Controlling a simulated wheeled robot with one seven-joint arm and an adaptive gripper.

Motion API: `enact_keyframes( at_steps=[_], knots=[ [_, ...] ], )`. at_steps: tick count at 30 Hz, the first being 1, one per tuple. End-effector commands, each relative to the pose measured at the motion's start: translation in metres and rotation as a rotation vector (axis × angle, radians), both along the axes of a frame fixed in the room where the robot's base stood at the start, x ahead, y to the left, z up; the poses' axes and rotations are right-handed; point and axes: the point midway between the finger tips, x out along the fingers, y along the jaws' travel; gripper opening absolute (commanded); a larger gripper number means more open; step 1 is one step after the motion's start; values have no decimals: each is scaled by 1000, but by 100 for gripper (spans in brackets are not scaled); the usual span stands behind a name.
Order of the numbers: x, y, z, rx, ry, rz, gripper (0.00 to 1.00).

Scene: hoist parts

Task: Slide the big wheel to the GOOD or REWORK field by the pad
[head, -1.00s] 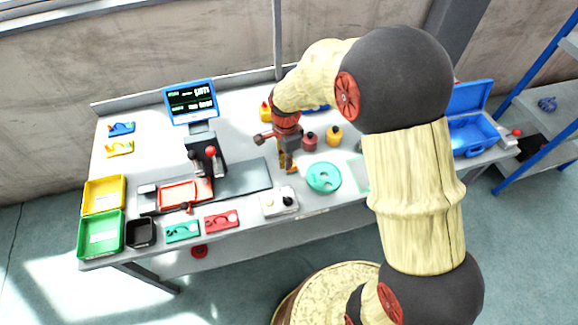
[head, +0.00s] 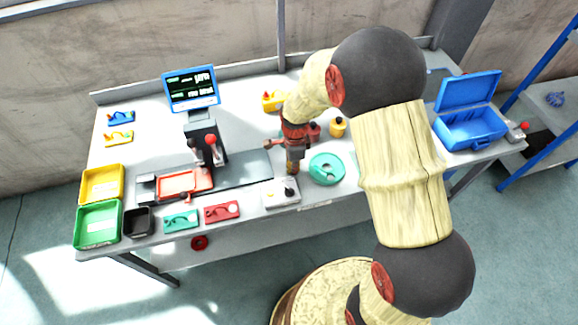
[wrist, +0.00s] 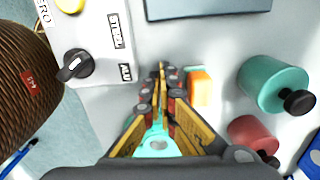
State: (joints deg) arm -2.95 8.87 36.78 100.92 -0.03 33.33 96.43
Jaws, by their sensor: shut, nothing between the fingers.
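The big wheel (head: 326,168) is a flat teal disc lying on the bench, right of my gripper in the head view. My gripper (head: 292,170) is shut and empty, pointing down just left of the wheel and behind the switch box. In the wrist view the fingers (wrist: 160,72) run together, and a piece of teal (wrist: 157,146) shows between their bases. Whether the fingers touch the wheel cannot be told. The pad and the GOOD and REWORK fields cannot be made out; my arm covers the bench right of the wheel.
A switch box (head: 283,193) with a black knob (wrist: 75,66) stands close in front of my gripper. A teal cylinder (wrist: 272,84), a red cylinder (wrist: 254,136) and an orange block (wrist: 199,88) stand nearby. A blue toolbox (head: 470,125) is at the right.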

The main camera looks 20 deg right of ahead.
Motion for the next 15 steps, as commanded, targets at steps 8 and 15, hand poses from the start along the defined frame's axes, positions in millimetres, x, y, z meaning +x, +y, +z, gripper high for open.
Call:
enact_keyframes(
  at_steps=[8,15],
  knots=[
    [-2,-22,0,0,1,-1,0],
    [-2,-23,1,0,2,0,0]
  ],
)
